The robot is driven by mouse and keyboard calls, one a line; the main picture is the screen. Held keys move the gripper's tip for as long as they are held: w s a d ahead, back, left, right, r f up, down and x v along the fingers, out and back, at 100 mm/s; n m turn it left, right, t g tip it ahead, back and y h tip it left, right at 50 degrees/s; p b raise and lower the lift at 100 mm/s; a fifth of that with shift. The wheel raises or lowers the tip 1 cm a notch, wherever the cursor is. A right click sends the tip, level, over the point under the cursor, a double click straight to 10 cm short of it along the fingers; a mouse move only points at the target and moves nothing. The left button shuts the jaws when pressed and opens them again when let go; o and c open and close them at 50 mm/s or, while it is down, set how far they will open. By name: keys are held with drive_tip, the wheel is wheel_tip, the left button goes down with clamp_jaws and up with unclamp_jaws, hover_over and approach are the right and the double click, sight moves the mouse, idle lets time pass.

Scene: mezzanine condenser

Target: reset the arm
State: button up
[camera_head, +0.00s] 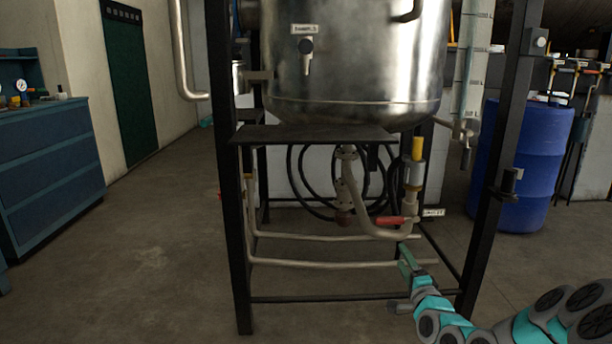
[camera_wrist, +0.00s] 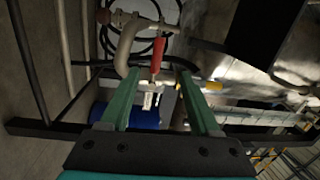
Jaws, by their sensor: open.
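My gripper (camera_head: 405,258) is in front of the lower right of the condenser stand in the head view, with my teal and grey arm reaching in from the bottom right. In the wrist view its two green fingers (camera_wrist: 163,92) are apart, with nothing held between them. A red valve handle (camera_head: 390,220) is on the drain pipe just above the gripper in the head view. In the wrist view the red handle (camera_wrist: 158,52) shows beyond the fingertips, and I cannot tell the exact gap. A small white tag (camera_head: 433,212) is beside the handle.
A steel vessel (camera_head: 358,60) stands in a black frame (camera_head: 236,200) with lower pipes and bars close to my gripper. A blue drum (camera_head: 535,150) is at the right. A blue cabinet (camera_head: 50,160) is at the left. The floor (camera_head: 150,250) between cabinet and frame is clear.

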drive_tip(key=s+a+f+n+g+p, duration=0.1)
drive_tip(key=s+a+f+n+g, duration=0.3)
drive_tip(key=s+a+n+g, duration=0.75)
drive_tip(key=s+r+n+g, duration=0.1)
drive_tip(key=s+r+g, duration=0.1)
drive_tip(key=s, duration=1.1)
drive_tip(key=s+r+n+g+h+p, duration=0.1)
drive_tip(key=s+g, duration=0.3)
drive_tip(key=s, duration=0.9)
drive_tip(key=s+r+n+g+h, duration=0.1)
drive_tip(key=s+r+n+g, duration=0.1)
drive_tip(key=s, duration=1.1)
drive_tip(key=shift+d+r+g+p, duration=0.2)
drive_tip(key=shift+r+g+p, duration=0.15)
drive_tip(key=shift+r+g, duration=0.25)
